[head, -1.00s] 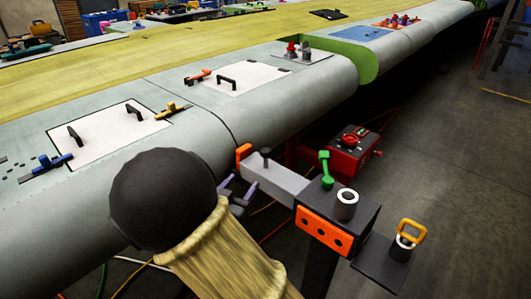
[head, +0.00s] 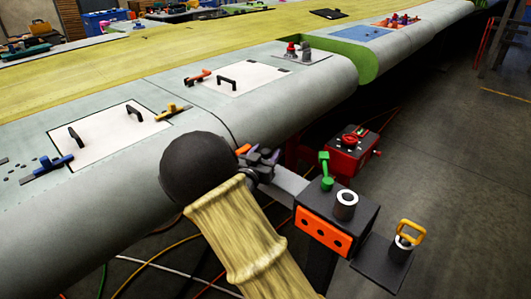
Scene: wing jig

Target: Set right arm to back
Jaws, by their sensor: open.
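A grey bar arm (head: 289,181) reaches from a dark box (head: 356,215) with an orange front plate (head: 322,231) toward the wing's rounded edge. An orange tip (head: 243,150) shows at its far end. My gripper (head: 267,157) is open, its purple-grey fingers at the bar's wing end, where a small black knob stood in view before. The fingers and my wrist hide that end, so I cannot tell whether they touch or surround the knob. A green lever (head: 325,170) and a pale ring (head: 346,204) stand on top of the box.
A red box (head: 352,150) with a dial sits behind the bar. A yellow handle (head: 410,232) stands on a dark side plate (head: 378,268) at right. The wing (head: 90,235) with white hatch panels (head: 106,134) fills the left. Cables lie on the floor; the right floor is open.

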